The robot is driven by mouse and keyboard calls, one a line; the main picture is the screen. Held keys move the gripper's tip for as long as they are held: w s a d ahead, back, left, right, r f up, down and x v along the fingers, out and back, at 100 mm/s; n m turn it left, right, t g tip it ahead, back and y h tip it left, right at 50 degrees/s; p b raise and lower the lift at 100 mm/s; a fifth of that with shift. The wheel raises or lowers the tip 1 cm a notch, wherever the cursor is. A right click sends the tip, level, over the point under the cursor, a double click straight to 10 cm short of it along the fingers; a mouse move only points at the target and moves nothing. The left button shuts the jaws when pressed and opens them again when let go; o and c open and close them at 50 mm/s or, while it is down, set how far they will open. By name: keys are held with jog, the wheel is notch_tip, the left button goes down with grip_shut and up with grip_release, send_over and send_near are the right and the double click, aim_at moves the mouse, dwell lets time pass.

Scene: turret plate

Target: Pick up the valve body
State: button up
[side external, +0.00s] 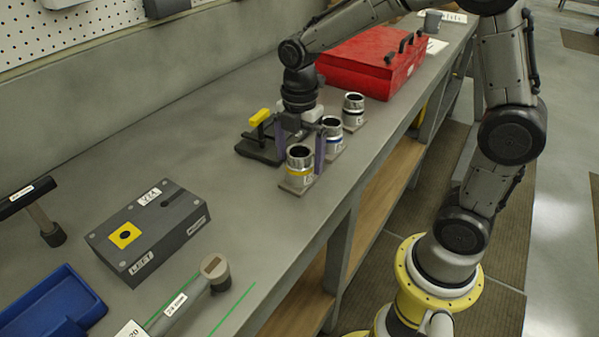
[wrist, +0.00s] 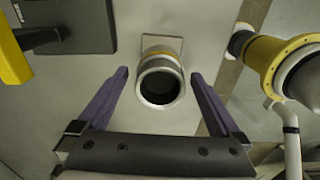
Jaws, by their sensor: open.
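Three metal cylinders with open tops stand in a row on small square plates. I cannot tell for sure which is the valve body. The nearest, a yellow-banded cylinder (side external: 299,168), stands upright, and it also shows in the wrist view (wrist: 161,82). Behind it are a blue-banded cylinder (side external: 331,135) and a dark-banded cylinder (side external: 353,110). My gripper (side external: 300,163) is open and points down, its purple fingers on either side of the yellow-banded cylinder. In the wrist view my gripper (wrist: 160,75) shows gaps between both fingers and that cylinder; nothing is held.
A dark base with a yellow-handled part (side external: 260,118) stands close behind my gripper. A red toolbox (side external: 365,62) is farther back. A grey block with a yellow square (side external: 150,235), a blue tray (side external: 50,305) and a hammer-like tool (side external: 200,285) lie nearer. The bench's front edge is close to the cylinders.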

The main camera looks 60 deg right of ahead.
aim_at(299, 166)
jog(key=shift+f, duration=1.55)
jog(key=shift+c, duration=0.2)
jog(key=shift+r, duration=0.1)
grip_shut()
